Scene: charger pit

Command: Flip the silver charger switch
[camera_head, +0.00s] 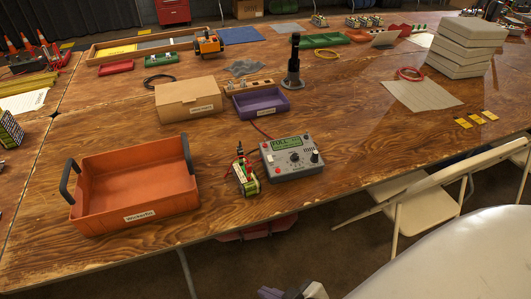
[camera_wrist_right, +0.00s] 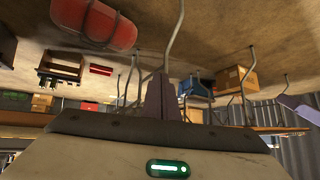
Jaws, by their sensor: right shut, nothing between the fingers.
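The silver-grey charger (camera_head: 290,170) sits on the wooden table near its front edge, in the middle of the head view. It has a green display, a central dial and a black knob at its right side. Which part is the switch is too small to tell. A green battery pack (camera_head: 244,180) with wires stands just left of the charger. My right gripper (camera_head: 292,292) shows only in part at the bottom edge of the head view, below and apart from the table edge. In the right wrist view its fingers (camera_wrist_right: 168,100) are together and empty. My left gripper is not in view.
An orange tray (camera_head: 140,213) with dark handles stands left of the charger. A cardboard box (camera_head: 190,107) and a purple tray (camera_head: 262,111) stand behind it. Folding chairs (camera_head: 432,200) are at the table's right front.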

